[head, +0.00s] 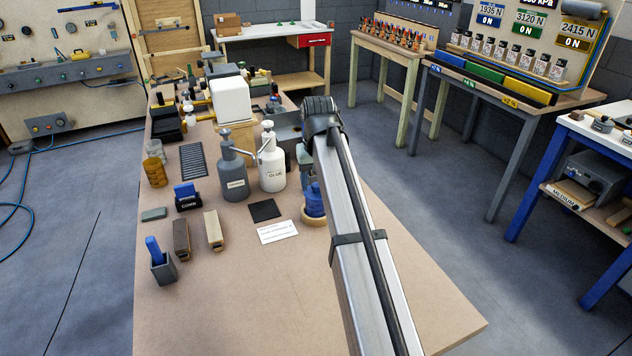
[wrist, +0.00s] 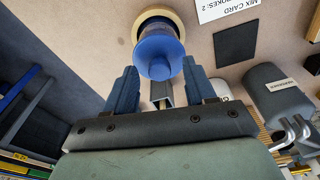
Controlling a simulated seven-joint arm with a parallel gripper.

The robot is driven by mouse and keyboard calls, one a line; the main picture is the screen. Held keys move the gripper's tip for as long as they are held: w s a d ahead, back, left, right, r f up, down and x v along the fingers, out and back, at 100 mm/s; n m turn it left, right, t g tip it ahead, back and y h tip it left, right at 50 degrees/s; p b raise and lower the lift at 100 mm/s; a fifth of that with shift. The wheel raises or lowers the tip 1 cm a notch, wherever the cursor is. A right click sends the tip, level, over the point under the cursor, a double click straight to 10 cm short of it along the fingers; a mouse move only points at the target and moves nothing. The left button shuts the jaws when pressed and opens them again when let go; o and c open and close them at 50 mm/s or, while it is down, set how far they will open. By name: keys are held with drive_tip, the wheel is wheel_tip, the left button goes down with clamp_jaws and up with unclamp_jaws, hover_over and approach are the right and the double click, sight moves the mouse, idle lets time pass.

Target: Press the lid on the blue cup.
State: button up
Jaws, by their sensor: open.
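A blue cup (head: 315,203) stands on a round wooden base (head: 310,219) on the bench, beside my arm and partly hidden by it. In the wrist view the blue cup (wrist: 158,44) is at top centre, inside the pale wooden ring (wrist: 146,16). A smaller round blue end faces the camera; I cannot tell whether it is a lid or part of the cup. My gripper (wrist: 160,82) is open, with its two dark blue fingers apart, one on each side below the cup in the picture. I see no contact. In the head view my arm largely hides the gripper.
A white mix card (head: 278,231) and a black square (head: 265,210) lie left of the cup. A grey bottle (head: 232,177) and white glue bottle (head: 272,165) with pump spouts stand behind them. The bench's near end (head: 260,305) is clear.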

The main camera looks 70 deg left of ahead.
wheel_tip(320, 180, up, 13)
drive_tip(key=d, duration=0.1)
drive_tip(key=shift+s+d, duration=0.15)
drive_tip(key=shift+d, duration=0.1)
